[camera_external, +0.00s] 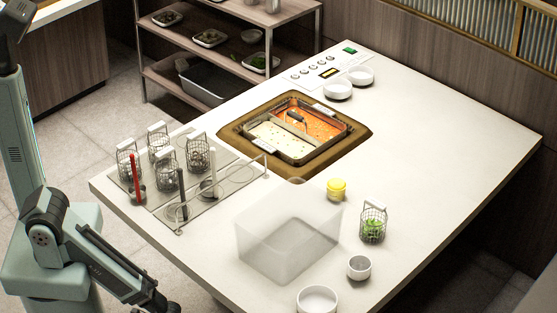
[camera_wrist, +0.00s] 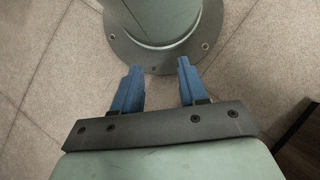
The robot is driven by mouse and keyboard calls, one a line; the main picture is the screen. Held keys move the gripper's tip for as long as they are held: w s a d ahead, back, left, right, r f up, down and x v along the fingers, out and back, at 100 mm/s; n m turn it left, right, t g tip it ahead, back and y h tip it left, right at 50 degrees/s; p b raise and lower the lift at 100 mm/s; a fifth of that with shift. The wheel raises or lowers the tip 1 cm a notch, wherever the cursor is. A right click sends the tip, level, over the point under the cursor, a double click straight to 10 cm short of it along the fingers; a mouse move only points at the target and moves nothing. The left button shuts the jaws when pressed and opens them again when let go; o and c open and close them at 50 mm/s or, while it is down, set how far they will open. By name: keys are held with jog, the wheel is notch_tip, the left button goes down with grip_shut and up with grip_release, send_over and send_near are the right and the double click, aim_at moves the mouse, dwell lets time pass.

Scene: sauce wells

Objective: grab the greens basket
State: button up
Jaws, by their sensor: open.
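The greens basket (camera_external: 373,224) is a small wire basket with a pale handle and green leaves inside. It stands upright on the white table toward the right front in the external view. My gripper (camera_wrist: 156,88) shows in the wrist view with two blue fingers apart and nothing between them, above the floor and my own base. In the external view my arm is folded low at the lower left, off the table's left edge and far from the greens basket. The fingers are not clear there. The greens basket is not in the wrist view.
A clear bin (camera_external: 287,236) stands left of the greens basket. A small white cup (camera_external: 359,267), a bowl (camera_external: 317,300) and a yellow item (camera_external: 336,189) are nearby. A rack (camera_external: 205,190) with several empty wire baskets is at the left; a two-part pot (camera_external: 296,132) sits behind.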

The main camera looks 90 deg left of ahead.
jog(key=shift+o, duration=0.4)
jog(key=o, duration=1)
